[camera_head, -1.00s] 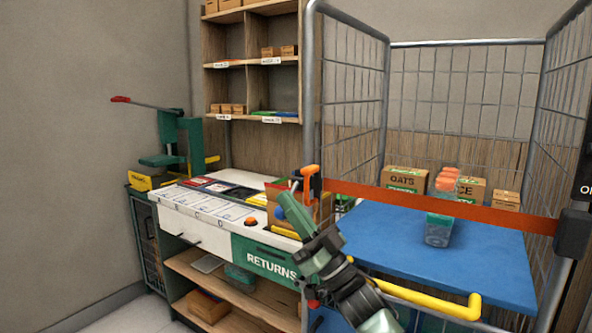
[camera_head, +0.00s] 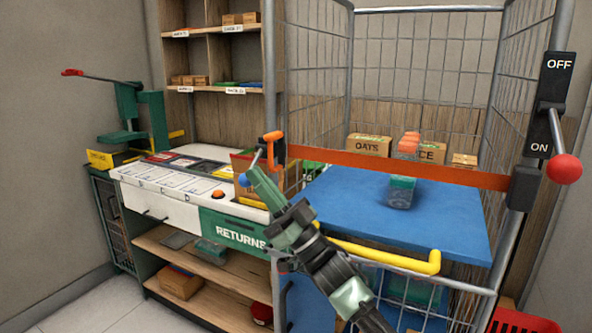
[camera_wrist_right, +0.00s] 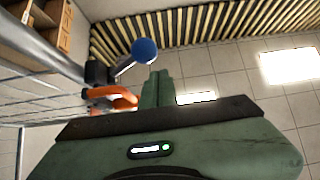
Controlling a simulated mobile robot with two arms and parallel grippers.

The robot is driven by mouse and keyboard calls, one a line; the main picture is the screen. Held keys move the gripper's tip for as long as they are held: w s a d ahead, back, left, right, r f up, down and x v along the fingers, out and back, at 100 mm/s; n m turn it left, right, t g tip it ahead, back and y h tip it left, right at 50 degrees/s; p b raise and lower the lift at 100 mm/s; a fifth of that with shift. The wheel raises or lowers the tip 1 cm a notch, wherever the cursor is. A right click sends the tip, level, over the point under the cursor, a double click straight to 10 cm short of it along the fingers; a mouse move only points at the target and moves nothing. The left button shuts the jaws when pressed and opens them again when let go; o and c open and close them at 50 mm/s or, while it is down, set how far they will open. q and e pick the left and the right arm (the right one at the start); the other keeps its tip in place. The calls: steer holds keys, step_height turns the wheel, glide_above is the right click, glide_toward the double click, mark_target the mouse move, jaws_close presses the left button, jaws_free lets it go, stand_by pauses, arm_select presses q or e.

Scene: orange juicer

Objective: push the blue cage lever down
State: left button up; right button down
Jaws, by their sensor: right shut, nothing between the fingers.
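The blue cage lever has a blue ball knob (camera_head: 243,180) on a thin grey shaft, at the cage's front left post in the head view. The knob sits low and left of the orange latch (camera_head: 273,145). In the right wrist view the blue ball (camera_wrist_right: 144,50) and the orange latch (camera_wrist_right: 112,97) lie just beyond the fingers. My right gripper (camera_head: 257,176) is shut and empty, its fingertips close beside the knob. In the wrist view its shut fingers (camera_wrist_right: 158,87) are right of the latch and below the ball. I cannot tell whether they touch. My left gripper is not in view.
The wire roll cage has an orange strap (camera_head: 400,168), a blue shelf (camera_head: 340,225) and a yellow handle (camera_head: 385,257). A returns bench (camera_head: 230,228) stands left, with a green press (camera_head: 135,125). An OFF/ON switch with a red knob (camera_head: 565,169) is at right.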

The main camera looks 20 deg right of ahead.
steer(key=s+d+f+p, duration=0.1)
steer(key=s+d, duration=0.7)
steer(key=s, duration=0.2)
steer(key=shift+s+d+f, duration=0.1)
stand_by(0.3)
